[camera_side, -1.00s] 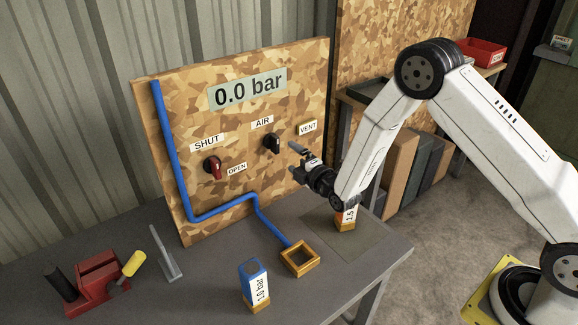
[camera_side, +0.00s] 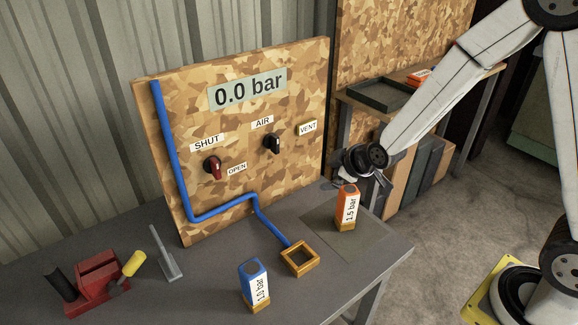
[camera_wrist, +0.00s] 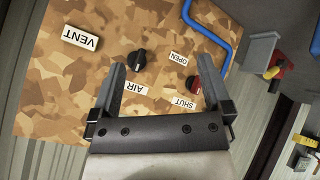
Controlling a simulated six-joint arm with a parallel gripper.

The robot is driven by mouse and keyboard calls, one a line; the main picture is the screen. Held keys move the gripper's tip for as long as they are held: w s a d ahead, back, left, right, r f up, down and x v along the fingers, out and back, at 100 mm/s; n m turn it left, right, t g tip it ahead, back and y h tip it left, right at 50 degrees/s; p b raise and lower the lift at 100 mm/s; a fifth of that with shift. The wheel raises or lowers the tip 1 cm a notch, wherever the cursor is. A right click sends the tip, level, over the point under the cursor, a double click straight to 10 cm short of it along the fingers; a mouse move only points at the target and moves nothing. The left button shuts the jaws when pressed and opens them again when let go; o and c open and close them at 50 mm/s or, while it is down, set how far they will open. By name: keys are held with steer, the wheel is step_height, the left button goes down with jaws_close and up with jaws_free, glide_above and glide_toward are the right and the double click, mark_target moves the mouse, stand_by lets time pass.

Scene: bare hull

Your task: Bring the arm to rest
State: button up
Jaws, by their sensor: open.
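My gripper (camera_side: 376,178) hangs in the air to the right of the wooden panel (camera_side: 300,80), behind the orange block in the side view, partly hidden by my wrist. In the wrist view my gripper (camera_wrist: 165,88) has its two fingers spread, with nothing between them but the panel beyond. The panel carries a display reading 0.0 bar (camera_side: 248,90), a red knob (camera_side: 213,167) between SHUT and OPEN, a black AIR knob (camera_side: 272,143) and a VENT label (camera_side: 307,127). The knobs also show in the wrist view, the black one (camera_wrist: 137,59) near the left finger.
On the table (camera_side: 215,270) stand an orange 1.5 bar block (camera_side: 348,205) on a dark mat, a blue 1.0 bar block (camera_side: 252,283), and an empty wooden square socket (camera_side: 300,259) by the blue pipe. A red vise (camera_side: 97,275) sits at left. A shelf with trays (camera_side: 382,96) is behind.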

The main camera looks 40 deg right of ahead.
steer(key=s+d+r+m+g, duration=0.1)
steer(key=s+m+g, duration=0.5)
steer(key=s, duration=1)
steer(key=shift+s+r+m, duration=0.25)
steer(key=shift+m, duration=0.55)
steer(key=shift+d, duration=0.1)
